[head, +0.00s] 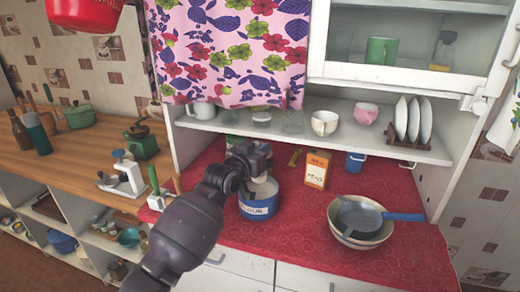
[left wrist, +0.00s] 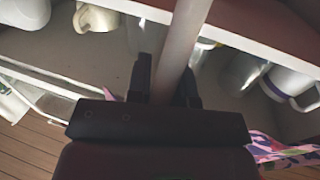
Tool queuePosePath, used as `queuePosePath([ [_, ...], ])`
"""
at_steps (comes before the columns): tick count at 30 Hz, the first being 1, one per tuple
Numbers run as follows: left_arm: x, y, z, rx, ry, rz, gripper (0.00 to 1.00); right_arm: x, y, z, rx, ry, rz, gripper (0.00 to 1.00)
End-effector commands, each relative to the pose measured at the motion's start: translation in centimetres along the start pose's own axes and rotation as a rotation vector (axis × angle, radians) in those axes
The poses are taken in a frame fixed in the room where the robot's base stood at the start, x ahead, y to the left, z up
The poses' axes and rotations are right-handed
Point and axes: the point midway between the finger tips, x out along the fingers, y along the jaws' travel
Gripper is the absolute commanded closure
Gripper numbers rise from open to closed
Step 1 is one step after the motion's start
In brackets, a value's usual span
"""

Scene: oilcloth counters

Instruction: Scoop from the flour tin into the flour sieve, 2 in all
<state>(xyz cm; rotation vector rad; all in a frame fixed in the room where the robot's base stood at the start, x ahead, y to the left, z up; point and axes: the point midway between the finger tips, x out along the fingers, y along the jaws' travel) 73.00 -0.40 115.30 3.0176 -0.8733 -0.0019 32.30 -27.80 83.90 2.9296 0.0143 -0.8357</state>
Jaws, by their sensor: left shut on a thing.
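The flour tin (head: 258,209), blue with a white label, stands on the red oilcloth in the head view. My left gripper (head: 250,160) is right above its mouth. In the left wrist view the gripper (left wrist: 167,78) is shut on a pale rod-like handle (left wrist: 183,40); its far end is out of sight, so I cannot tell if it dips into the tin. The flour sieve (head: 360,217), grey with a blue handle, rests on a cream bowl (head: 345,238) to the right. Whether flour is in the sieve is too small to tell. My right gripper is not in view.
An orange-and-white box (head: 317,170) and a blue mug (head: 354,162) stand behind, under a shelf (head: 280,127) with cups and plates. A green grinder (head: 141,143) stands on the left wooden counter. The front right of the oilcloth (head: 310,255) is free.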

Motion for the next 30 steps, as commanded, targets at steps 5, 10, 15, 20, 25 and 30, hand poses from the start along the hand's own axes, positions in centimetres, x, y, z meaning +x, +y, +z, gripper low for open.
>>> queuePosePath([
  [5, 0.0, 0.0, 1.8, 0.000, -0.001, 0.000, 1.00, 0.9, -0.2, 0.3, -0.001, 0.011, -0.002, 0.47],
  [10, 0.0, 0.0, 3.1, 0.000, -0.001, 0.000, 1.00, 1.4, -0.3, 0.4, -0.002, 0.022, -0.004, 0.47],
  [15, 0.0, 0.0, 4.7, -0.001, -0.004, -0.001, 1.00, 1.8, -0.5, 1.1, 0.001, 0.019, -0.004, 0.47],
  [20, 0.0, -0.1, 6.0, -0.001, -0.004, -0.001, 1.00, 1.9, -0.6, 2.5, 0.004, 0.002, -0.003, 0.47],
  [25, 0.0, 0.0, 7.1, 0.000, -0.003, 0.000, 1.00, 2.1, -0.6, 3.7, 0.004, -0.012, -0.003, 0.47],
  [30, 0.0, 0.0, 7.7, 0.000, -0.001, 0.000, 1.00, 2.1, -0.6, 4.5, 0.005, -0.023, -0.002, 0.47],
])
